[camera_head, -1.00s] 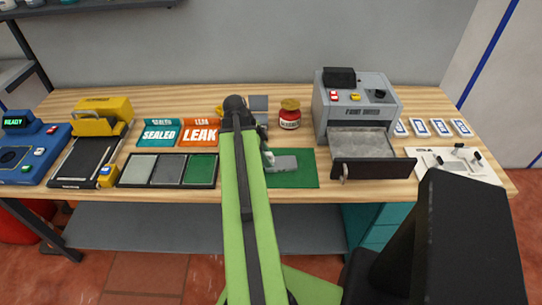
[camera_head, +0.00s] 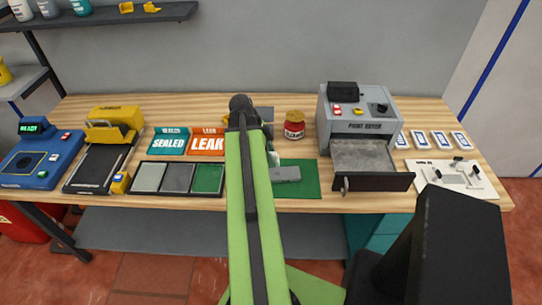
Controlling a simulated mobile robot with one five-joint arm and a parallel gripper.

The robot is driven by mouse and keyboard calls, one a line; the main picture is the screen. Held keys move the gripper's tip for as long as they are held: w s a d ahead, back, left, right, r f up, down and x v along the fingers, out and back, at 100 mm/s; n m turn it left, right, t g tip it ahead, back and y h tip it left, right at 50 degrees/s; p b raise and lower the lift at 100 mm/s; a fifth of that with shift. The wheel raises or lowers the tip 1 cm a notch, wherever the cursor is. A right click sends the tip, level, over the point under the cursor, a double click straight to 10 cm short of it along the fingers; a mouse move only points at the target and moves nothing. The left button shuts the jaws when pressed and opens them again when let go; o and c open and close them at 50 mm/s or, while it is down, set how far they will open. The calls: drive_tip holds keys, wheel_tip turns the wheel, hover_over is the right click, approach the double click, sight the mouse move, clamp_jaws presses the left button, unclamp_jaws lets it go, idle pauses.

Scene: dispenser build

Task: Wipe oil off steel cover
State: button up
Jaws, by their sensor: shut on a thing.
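My green arm runs up the middle of the view and hides most of my gripper (camera_head: 272,154). Only a small pale part of it shows, right of the arm, above the near left part of a green mat (camera_head: 307,184). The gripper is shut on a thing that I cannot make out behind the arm. A flat grey piece (camera_head: 286,174) shows on the mat beside the gripper; I cannot tell whether they touch. A grey plate (camera_head: 265,113) stands farther back, partly hidden. I cannot tell which grey piece is the steel cover, and no oil is discernible.
A tray (camera_head: 180,193) with light grey, dark grey and green sections lies left of my arm. SEALED (camera_head: 168,143) and LEAK (camera_head: 207,144) bins stand behind it. A red jar (camera_head: 294,126) stands behind the mat. The print dryer (camera_head: 357,118) has its drawer (camera_head: 372,181) out.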

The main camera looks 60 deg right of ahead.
wheel_tip(320, 180, up, 3)
drive_tip(key=p, duration=0.3)
